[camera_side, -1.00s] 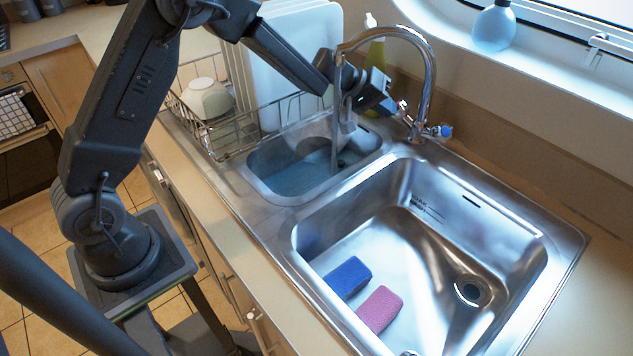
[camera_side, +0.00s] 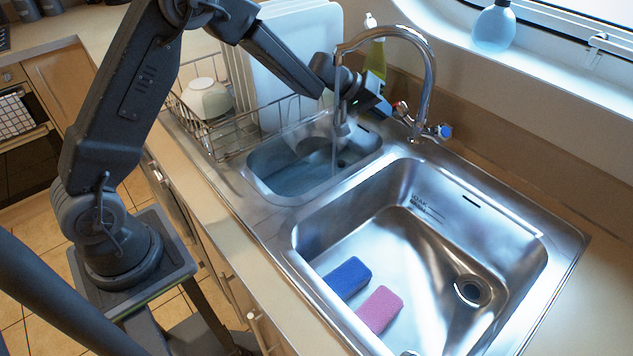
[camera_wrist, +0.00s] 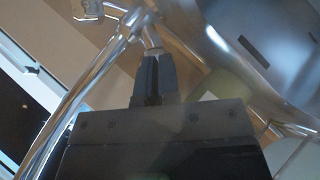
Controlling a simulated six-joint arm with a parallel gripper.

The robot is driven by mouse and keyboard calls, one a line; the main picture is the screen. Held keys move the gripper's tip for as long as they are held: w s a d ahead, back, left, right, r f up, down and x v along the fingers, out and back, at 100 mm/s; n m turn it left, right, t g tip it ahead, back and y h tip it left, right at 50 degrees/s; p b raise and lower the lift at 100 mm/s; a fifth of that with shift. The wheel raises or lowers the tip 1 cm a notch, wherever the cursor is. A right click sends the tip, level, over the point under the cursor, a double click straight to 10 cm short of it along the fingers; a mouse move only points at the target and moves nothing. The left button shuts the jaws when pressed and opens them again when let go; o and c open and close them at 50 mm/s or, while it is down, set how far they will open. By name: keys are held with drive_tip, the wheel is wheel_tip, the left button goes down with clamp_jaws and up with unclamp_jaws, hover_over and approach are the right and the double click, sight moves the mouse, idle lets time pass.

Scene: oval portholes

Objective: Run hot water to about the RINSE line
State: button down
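The chrome mixer tap (camera_side: 430,75) arches over the small left basin (camera_side: 262,192). A thin stream of water (camera_side: 334,140) falls from its spout into bluish water (camera_side: 300,180) there. I cannot make out a RINSE line in that basin. The tap has a red-marked handle (camera_side: 401,108) and a blue-marked handle (camera_side: 444,131). My gripper (camera_side: 392,110) is at the red-marked handle. In the wrist view, the dark fingers of my gripper (camera_wrist: 157,60) are close together around the end of a chrome lever (camera_wrist: 151,38); they partly hide it.
The large basin (camera_side: 330,235) holds a blue sponge (camera_side: 348,277) and a pink sponge (camera_side: 379,309) beside an open-looking drain (camera_side: 470,290). A dish rack (camera_side: 235,135) with a bowl (camera_side: 209,99) stands behind the small basin. A green bottle (camera_side: 375,60) is close behind my wrist.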

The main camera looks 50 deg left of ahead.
drive_tip(key=shift+s+d+f, duration=0.1)
drive_tip(key=shift+s+f, duration=0.05)
drive_tip(key=shift+f, duration=0.15)
drive_tip(key=s+a+r, duration=0.1)
drive_tip(key=a+r, duration=0.3)
drive_tip(key=shift+s+r, duration=0.25)
drive_tip(key=shift+s, duration=0.05)
drive_tip(key=shift+a+r, duration=0.1)
drive_tip(key=w+d+f, duration=0.2)
drive_tip(key=d+f, duration=0.1)
drive_tip(key=d, duration=0.1)
drive_tip(key=shift+d+f, duration=0.3)
drive_tip(key=shift+f, duration=0.05)
idle(0.5)
idle(0.3)
drive_tip(key=shift+d+r, duration=0.15)
drive_tip(key=shift+d, duration=0.15)
idle(0.5)
